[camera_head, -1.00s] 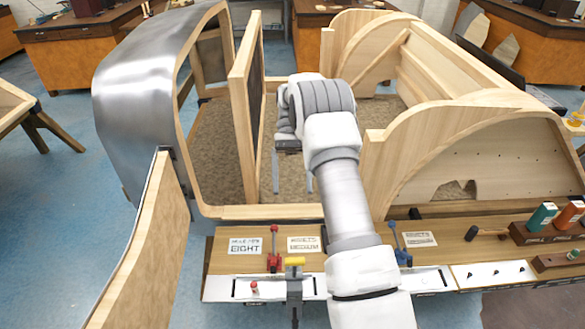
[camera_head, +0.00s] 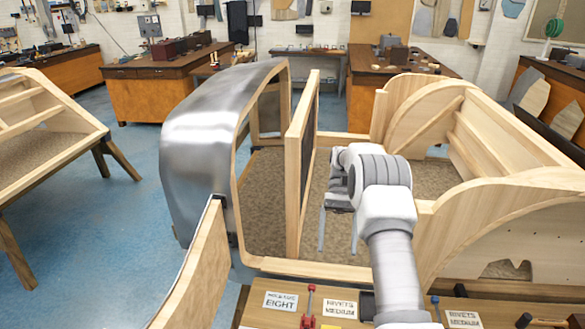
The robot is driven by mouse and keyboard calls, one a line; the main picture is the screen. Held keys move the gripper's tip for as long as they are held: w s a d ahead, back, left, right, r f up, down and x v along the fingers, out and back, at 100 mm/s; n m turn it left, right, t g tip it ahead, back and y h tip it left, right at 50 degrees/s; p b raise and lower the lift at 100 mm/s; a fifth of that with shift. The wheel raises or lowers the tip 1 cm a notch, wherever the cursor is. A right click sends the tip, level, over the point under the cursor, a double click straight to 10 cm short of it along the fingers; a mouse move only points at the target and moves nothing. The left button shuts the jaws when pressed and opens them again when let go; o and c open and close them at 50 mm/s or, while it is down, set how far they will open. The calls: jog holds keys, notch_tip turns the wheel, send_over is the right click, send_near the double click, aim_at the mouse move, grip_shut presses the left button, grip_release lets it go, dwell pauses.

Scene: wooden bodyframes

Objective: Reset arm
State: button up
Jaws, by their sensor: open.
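My arm reaches forward from the bottom right of the head view over the wooden bodyframe (camera_head: 320,268). My gripper (camera_head: 339,232) points down above the frame's carpeted floor (camera_head: 262,215), just right of an upright wooden panel (camera_head: 303,150). Its thin grey fingers are apart, and nothing shows between them. I cannot tell how high the fingertips are above the floor.
A curved metal shell (camera_head: 205,130) is at the frame's left, and wooden arches (camera_head: 490,215) rise on the right. A bench with label cards (camera_head: 280,301) and a red-handled tool (camera_head: 309,308) lies in front. Blue floor (camera_head: 130,215) is open at left.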

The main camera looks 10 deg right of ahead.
jog(key=s+a+r+n+t+h+b, duration=0.15)
jog(key=s+r+t, duration=0.25)
jog(key=r, duration=0.4)
jog(key=s+a+r+t+h+b, duration=0.1)
jog(key=s+a+r+t, duration=0.25)
jog(key=r, duration=0.45)
jog(key=s+a+n+t+b, duration=0.1)
jog(key=s+t, duration=0.7)
jog(key=s, duration=0.8)
jog(key=shift+s+a+f+n+h+b, duration=0.2)
jog(key=shift+a+n+h+b, duration=0.15)
jog(key=shift+n+h, duration=0.15)
